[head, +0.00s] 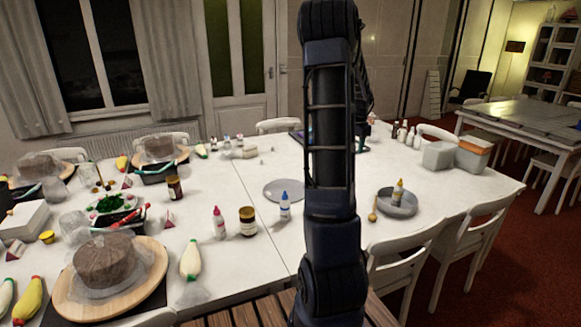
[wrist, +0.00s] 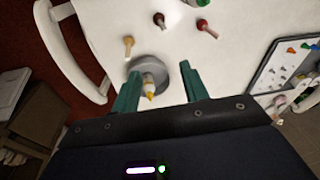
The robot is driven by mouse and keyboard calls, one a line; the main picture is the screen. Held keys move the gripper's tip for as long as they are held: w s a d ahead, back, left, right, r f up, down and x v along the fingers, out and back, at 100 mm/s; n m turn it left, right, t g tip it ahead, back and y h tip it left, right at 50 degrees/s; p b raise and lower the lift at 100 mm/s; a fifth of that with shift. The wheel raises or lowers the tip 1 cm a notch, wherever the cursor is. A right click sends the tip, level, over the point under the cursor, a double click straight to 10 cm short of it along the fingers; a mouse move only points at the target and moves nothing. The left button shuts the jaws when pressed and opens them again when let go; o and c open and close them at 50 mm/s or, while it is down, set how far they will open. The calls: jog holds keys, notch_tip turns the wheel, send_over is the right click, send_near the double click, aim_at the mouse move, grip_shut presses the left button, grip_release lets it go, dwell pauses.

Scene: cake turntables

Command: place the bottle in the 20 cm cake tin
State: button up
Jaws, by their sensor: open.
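A small bottle with a yellow-orange top (head: 398,191) stands inside a round grey cake tin (head: 405,209) at the right of the white table. In the wrist view the tin (wrist: 152,63) and the bottle (wrist: 149,86) show beyond my gripper (wrist: 160,88), between its two green fingers as seen from the wrist. The fingers are apart and hold nothing. The bottle looks upright in the head view. My gripper is not clearly seen in the head view, where my arm covers the middle of the table.
A blue-capped bottle (head: 285,206), a pink-capped bottle (head: 219,223) and a dark jar (head: 248,221) stand left of my arm. A grey disc (head: 287,190) lies flat. White chairs (head: 480,235) line the near right edge.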

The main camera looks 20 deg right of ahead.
jog(key=s+a+r+n+t+y, duration=0.1)
jog(key=s+a+r+n, duration=0.25)
jog(key=a, duration=0.55)
jog(key=s+a+r+n, duration=0.2)
jog(key=s+a+r, duration=0.15)
jog(key=a, duration=0.55)
jog(key=s+a+r+n+t+y, duration=0.1)
jog(key=s+a+r+n, duration=0.25)
jog(key=a, duration=0.55)
jog(key=s+a+n+t, duration=0.1)
jog(key=s+a+n, duration=0.6)
jog(key=s+a, duration=0.7)
jog(key=shift+s+a+f+n+h, duration=0.15)
jog(key=shift+s+f+n+h, duration=0.15)
jog(key=shift+s, duration=0.8)
